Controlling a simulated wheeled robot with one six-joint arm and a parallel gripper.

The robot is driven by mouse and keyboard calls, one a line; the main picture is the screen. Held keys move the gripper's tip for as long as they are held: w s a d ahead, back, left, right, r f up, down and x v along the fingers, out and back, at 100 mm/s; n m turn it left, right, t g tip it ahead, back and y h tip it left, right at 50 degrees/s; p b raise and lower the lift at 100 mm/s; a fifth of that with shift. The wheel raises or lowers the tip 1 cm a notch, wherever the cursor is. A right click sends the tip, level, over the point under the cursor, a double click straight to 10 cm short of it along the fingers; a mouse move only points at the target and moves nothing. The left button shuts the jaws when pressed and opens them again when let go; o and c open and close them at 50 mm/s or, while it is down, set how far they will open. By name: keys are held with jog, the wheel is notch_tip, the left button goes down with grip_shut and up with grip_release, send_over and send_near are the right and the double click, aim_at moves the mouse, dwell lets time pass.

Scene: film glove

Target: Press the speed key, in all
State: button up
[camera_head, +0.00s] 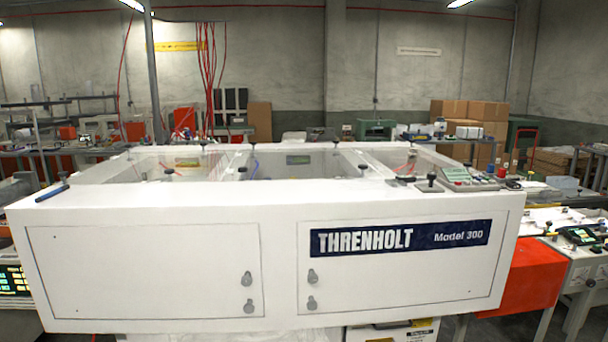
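A white machine (150,215) marked THRENHOLT Model 300 fills the middle of the head camera view. A small control panel (468,180) with a greenish face lies on its top at the right. Another dark panel with a green display (579,236) sits on a unit at the right edge. A lit green and yellow readout (13,279) shows at the left edge. No speed key can be made out; keys and labels are too small to read. My gripper is not in view.
Black knobs (431,180) stand up from the machine's top, around open bays. A blue pen-like object (52,192) lies at its left corner. An orange-red box (535,275) adjoins its right side. Cartons (485,115) and benches stand behind.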

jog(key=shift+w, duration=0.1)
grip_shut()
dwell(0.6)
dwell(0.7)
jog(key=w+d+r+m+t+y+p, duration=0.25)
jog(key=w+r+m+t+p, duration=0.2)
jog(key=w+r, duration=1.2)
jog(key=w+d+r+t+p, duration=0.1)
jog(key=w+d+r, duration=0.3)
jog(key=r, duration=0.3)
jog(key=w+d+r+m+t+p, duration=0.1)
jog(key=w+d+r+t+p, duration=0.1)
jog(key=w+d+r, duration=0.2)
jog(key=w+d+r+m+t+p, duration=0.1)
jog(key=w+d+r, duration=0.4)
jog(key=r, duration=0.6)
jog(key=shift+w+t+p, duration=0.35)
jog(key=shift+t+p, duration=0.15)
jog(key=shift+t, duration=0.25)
